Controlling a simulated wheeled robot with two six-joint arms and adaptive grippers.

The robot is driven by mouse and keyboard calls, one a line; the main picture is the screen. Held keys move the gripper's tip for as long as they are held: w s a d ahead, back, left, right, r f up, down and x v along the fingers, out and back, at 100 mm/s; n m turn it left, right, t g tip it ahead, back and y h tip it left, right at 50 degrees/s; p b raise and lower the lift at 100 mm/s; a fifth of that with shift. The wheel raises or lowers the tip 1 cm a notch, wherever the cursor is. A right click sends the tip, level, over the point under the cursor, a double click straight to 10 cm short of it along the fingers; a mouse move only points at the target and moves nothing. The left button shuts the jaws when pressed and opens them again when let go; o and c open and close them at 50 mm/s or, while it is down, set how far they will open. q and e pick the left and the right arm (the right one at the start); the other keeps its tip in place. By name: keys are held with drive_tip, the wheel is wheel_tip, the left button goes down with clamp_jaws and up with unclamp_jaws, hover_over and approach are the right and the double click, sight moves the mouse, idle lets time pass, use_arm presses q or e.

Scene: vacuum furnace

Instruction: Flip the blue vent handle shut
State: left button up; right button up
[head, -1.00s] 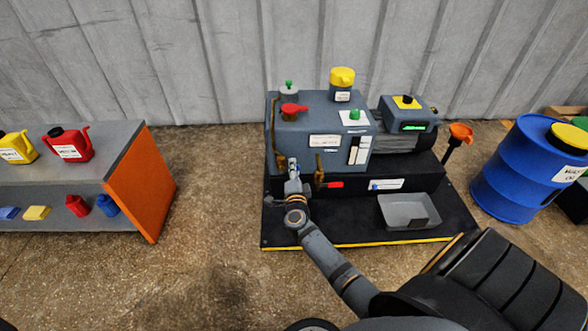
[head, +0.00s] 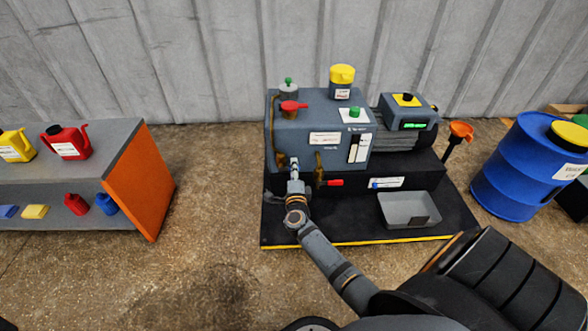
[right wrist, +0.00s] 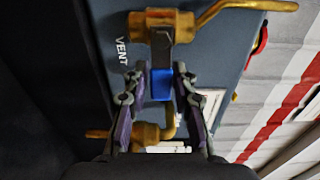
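The blue vent handle (right wrist: 161,84) shows in the right wrist view, on a dark lever running down from a brass valve (right wrist: 160,22) beside the word VENT. My right gripper (right wrist: 161,72) has one finger on each side of the handle. The fingers look apart, with narrow gaps beside the blue grip; contact is not clear. In the head view my right gripper (head: 294,172) is at the lower left front of the grey pump unit (head: 292,140) and largely hides the handle. My left gripper is out of view.
A second brass pipe fitting (right wrist: 148,134) lies low between my fingers in the right wrist view. A red-handled valve (head: 334,183) is just right of my gripper. A grey tray (head: 395,202) sits on the black mat. A shelf with an orange side (head: 142,185) stands left.

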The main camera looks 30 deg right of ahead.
drive_tip(key=shift+o, duration=1.1)
drive_tip(key=v, duration=1.2)
